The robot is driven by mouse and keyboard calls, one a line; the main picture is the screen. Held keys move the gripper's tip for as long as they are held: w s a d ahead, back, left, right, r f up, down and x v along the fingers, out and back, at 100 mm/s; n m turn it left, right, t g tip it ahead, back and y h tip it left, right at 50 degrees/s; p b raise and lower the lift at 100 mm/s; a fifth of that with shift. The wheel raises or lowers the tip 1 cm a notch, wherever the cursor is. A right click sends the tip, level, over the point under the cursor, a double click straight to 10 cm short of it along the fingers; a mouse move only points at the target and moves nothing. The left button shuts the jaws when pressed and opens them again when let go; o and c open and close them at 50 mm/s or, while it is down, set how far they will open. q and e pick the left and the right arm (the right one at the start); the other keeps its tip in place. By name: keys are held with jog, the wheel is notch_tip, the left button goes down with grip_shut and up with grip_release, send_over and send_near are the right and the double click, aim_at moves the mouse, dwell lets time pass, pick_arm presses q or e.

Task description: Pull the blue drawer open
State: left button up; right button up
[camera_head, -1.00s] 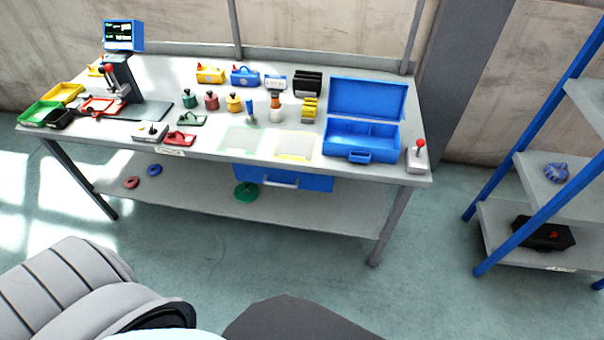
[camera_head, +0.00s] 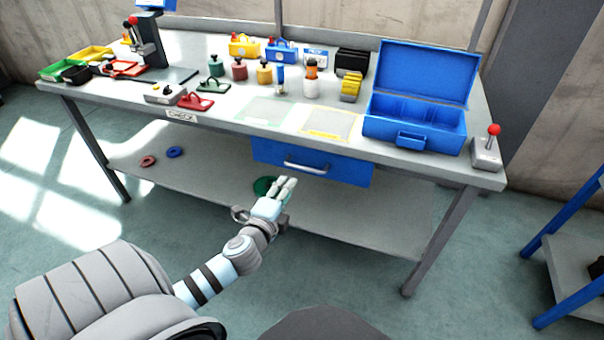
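The blue drawer (camera_head: 343,173) hangs under the worktop and looks shut. Its front carries a pale bar handle (camera_head: 306,168). My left gripper (camera_head: 286,182) is in front of and just below the drawer, with its fingers pointing up toward the handle's left end. It looks apart from the handle and holds nothing that I can see. Its two pale fingers lie close together, and I cannot tell whether they are open or shut. My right gripper is not in view.
The workbench (camera_head: 225,113) carries several tools, bins and an open blue case (camera_head: 415,127). A lower shelf (camera_head: 345,215) holds a green disc (camera_head: 263,186) partly behind my gripper. A blue-framed rack (camera_head: 560,262) stands at the right. The floor before the bench is clear.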

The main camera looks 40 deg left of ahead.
aim_at(302, 166)
pick_arm(q)
jog(key=b+x, duration=0.2)
jog(key=x, duration=1)
jog(key=shift+w+a+b, duration=0.15)
jog(key=shift+w+b, duration=0.2)
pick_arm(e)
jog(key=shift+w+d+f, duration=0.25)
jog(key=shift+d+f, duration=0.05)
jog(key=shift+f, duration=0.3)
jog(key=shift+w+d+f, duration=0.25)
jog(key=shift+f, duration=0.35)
pick_arm(q)
grip_shut()
